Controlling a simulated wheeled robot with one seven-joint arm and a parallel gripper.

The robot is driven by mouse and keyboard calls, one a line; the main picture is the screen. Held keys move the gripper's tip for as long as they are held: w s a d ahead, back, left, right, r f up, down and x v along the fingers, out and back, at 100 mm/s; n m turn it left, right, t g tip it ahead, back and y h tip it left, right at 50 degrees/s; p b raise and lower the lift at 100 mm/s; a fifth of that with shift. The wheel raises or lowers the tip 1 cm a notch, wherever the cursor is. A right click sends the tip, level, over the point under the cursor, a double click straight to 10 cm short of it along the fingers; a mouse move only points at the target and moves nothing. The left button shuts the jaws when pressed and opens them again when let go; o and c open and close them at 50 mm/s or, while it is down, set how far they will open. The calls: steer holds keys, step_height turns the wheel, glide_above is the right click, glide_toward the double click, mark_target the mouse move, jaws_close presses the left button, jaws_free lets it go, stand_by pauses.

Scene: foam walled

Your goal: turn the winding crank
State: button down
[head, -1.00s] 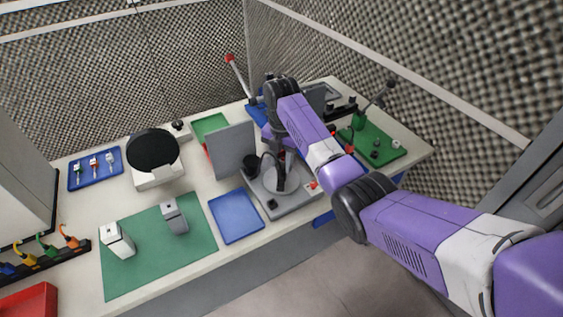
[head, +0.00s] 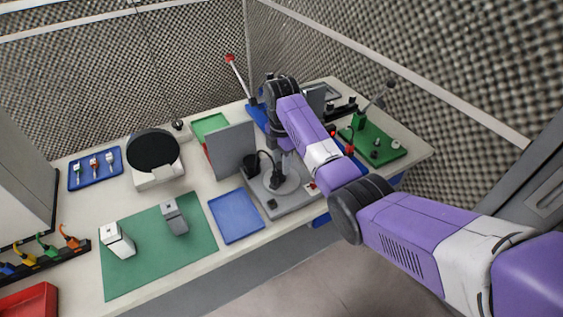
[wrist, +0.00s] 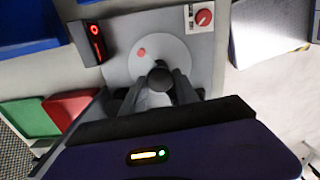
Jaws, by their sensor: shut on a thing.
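The winding crank is on a grey-based device (head: 297,203) near the front middle of the bench. In the wrist view its pale round disc (wrist: 178,50) carries a red dot. A dark round knob (wrist: 160,76) stands at the disc's near edge. My gripper (wrist: 159,88) has its grey fingers on either side of this knob and is shut on it. The knob hides part of what lies below it. In the head view my gripper (head: 287,163) comes down over the device from behind, and the grip itself is too small to make out.
A grey upright panel (head: 233,150) stands close left of the device. A blue tray (head: 236,216) lies at its front left. A red dial (wrist: 204,17) and a dark box with a lit red ring (wrist: 95,38) sit near the disc. A green board (head: 385,155) is to the right.

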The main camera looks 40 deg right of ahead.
steer(key=shift+r+m, duration=0.1)
steer(key=shift+m, duration=22.8)
steer(key=shift+m+b, duration=1.05)
steer(key=shift+m, duration=2.15)
